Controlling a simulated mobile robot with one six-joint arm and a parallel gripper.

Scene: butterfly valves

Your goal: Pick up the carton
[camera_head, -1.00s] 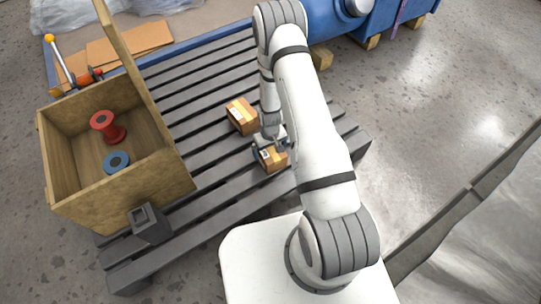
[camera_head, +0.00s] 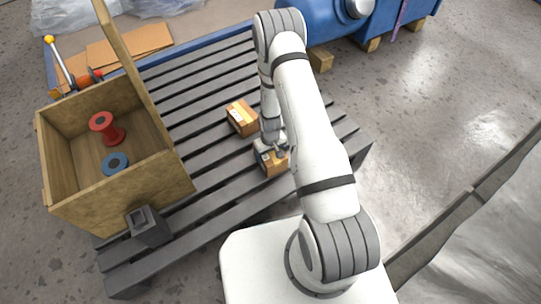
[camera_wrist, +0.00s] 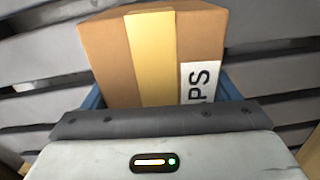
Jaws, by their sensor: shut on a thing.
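A brown carton (camera_head: 274,165) with lighter tape is at my gripper (camera_head: 268,154), over the dark slatted pallet (camera_head: 212,192). In the wrist view the carton (camera_wrist: 160,50) fills the space between the blue fingers, with a yellow tape strip and a white label reading "PS". My gripper is shut on this carton. Whether the carton touches the slats cannot be told. A second carton (camera_head: 242,117) with tape and a white label sits on the pallet just behind and left of my gripper.
An open wooden crate (camera_head: 122,205) stands on the pallet's left with a red spool (camera_head: 106,128) and a blue spool (camera_head: 116,163) inside. A dark square bracket (camera_head: 147,226) is at its front. A blue machine (camera_head: 335,18) stands at the back.

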